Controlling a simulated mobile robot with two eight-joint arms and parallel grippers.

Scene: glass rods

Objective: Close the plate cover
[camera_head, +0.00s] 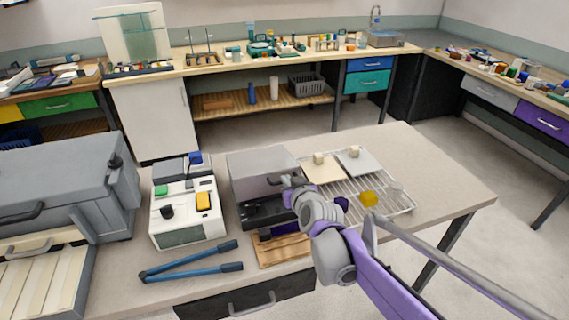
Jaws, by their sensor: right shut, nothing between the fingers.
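A grey box-like device stands on the near table, with a plain grey cover panel (262,163) at its back and a dark, partly hidden front section (262,212). I take the panel to be the plate cover; it looks raised, but its exact angle is hard to tell. My right gripper (287,183) is shut and empty at the right side of this device, overlapping its edge in the picture. I cannot tell whether it touches the cover. My right wrist hides part of the device's right side. My left gripper is not in view.
A wire rack (385,205) with two knobbed flat plates and a yellow block (368,198) lies to the right. A white instrument (188,212) stands left. Blue-handled tongs (195,264) and a wooden board (283,250) lie in front. The table's right end is clear.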

